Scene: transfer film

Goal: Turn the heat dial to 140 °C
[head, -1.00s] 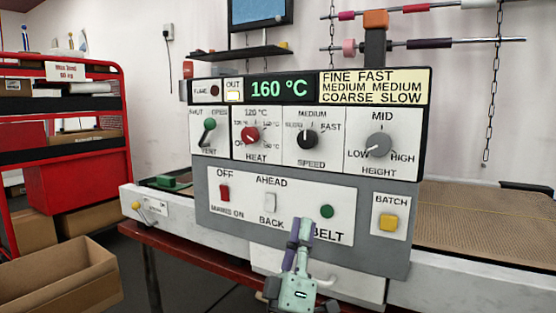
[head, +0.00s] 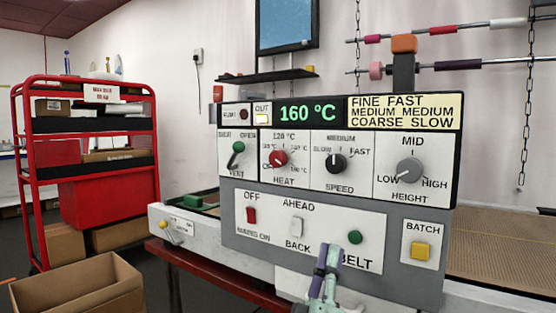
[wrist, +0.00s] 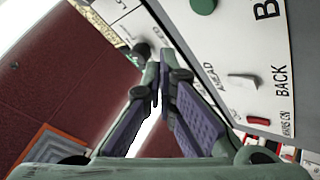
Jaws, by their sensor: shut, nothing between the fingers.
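The red heat dial (head: 279,158) sits on the upper white panel of the machine, under the "120 °C" mark. Its pale pointer appears to point to the left, but the small scale numbers are hard to read. The green display (head: 307,113) above reads 160 °C. My gripper (head: 328,254) is shut and empty, low in front of the lower panel near the word BELT, below and right of the dial and apart from it. In the wrist view my purple-padded fingers (wrist: 160,82) point toward the lower panel; the heat dial cannot be made out there.
Beside the dial are the green vent lever (head: 237,152), the black speed knob (head: 336,163) and the grey height knob (head: 409,170). Below are the red mains switch (head: 251,215), white belt switch (head: 296,227), green button (head: 355,237) and yellow batch button (head: 420,250).

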